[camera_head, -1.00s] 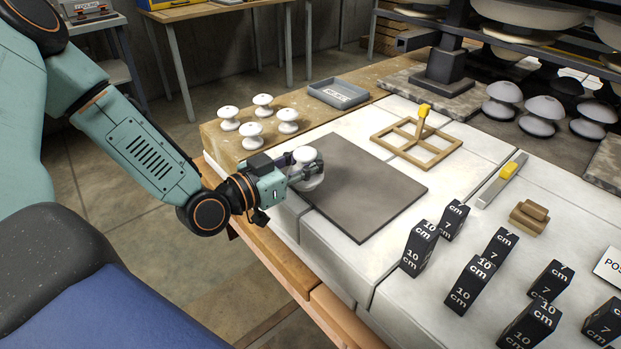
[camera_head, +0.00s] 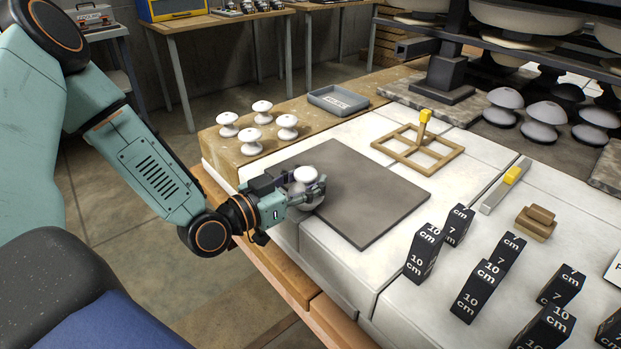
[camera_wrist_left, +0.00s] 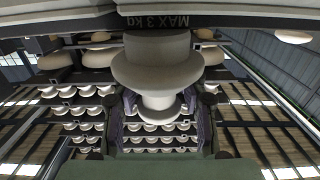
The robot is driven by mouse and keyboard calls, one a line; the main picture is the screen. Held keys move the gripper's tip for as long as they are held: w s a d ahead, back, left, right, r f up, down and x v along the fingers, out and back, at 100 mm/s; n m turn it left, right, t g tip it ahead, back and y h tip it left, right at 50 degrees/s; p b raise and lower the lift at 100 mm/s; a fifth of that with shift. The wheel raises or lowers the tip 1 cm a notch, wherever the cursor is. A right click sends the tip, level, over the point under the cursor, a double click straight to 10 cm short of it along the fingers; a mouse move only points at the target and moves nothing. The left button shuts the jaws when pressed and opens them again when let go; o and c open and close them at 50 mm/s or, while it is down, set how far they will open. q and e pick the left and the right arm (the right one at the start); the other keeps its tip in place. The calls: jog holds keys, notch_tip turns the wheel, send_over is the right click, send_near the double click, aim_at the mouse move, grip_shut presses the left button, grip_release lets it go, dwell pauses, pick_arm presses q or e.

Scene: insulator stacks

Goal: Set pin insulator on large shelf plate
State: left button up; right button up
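A white pin insulator (camera_head: 306,175) is upright between the fingers of my left gripper (camera_head: 308,184), which looks shut on it. It is at the left near edge of a flat grey plate (camera_head: 365,195) on the white bench. The left wrist view shows the insulator (camera_wrist_left: 158,70) large and upside down between the two fingers (camera_wrist_left: 162,120). Its end meets a dark strip (camera_wrist_left: 158,20) marked "MAX 3 kg". I cannot tell whether it rests on the plate or hangs just above it. My right gripper is not in view.
Several white insulators (camera_head: 262,107) stand on the wooden board behind. A grey tray (camera_head: 338,101), a wooden grid frame with a yellow handle (camera_head: 417,149) and several black blocks (camera_head: 478,288) surround the plate. Most of the plate is clear.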

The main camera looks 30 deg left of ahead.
pick_arm(q)
jog(key=shift+o, duration=0.7)
